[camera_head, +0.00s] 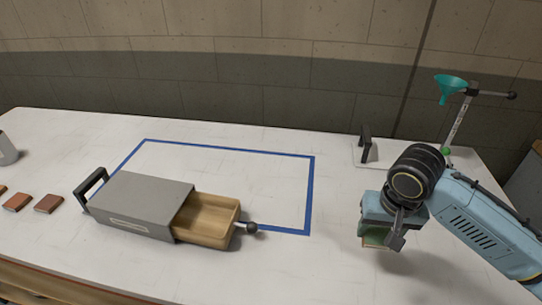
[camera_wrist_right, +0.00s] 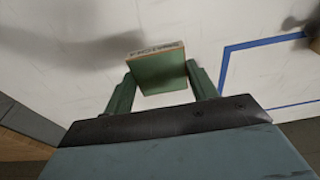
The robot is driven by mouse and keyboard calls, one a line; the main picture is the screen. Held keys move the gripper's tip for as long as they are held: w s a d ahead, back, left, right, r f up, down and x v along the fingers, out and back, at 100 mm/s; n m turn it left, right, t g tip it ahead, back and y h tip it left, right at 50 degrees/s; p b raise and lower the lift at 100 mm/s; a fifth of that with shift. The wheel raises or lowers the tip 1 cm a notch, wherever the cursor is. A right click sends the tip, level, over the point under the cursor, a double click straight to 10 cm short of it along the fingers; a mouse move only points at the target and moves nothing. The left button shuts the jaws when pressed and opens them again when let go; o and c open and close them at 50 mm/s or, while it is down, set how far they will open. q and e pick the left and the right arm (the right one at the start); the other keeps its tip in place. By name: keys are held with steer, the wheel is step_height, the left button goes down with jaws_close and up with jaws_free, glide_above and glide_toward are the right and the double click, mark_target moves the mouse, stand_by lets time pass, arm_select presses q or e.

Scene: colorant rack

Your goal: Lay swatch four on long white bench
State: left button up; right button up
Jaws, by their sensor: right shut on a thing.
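My right gripper (camera_head: 380,232) is shut on a green swatch (camera_head: 374,241) with a pale wooden edge, over the right part of the long white bench (camera_head: 300,268). A gap between swatch and bench cannot be judged surely. My left gripper is not in view.
A grey box (camera_head: 142,205) with an open wooden drawer (camera_head: 211,219) stands left of centre, partly over a blue taped rectangle (camera_head: 310,190). Brown swatches (camera_head: 48,204) lie at the left. A teal funnel (camera_head: 450,86) on a stand is at the back right. The bench's front middle is clear.

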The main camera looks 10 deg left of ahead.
mark_target(358, 261)
steer(key=shift+w+a+f, duration=0.15)
steer(key=shift+a+f, duration=0.35)
steer(key=shift+a, duration=0.25)
step_height(358, 261, down, 10)
steer(key=shift+f+b, duration=0.1)
steer(key=shift+b, duration=0.6)
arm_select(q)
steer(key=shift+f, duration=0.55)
arm_select(e)
steer(key=o, duration=1)
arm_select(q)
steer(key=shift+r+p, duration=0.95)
arm_select(e)
steer(key=r, duration=0.4)
steer(key=s+r, duration=0.1)
steer(key=r, duration=0.7)
steer(key=shift+s, duration=0.4)
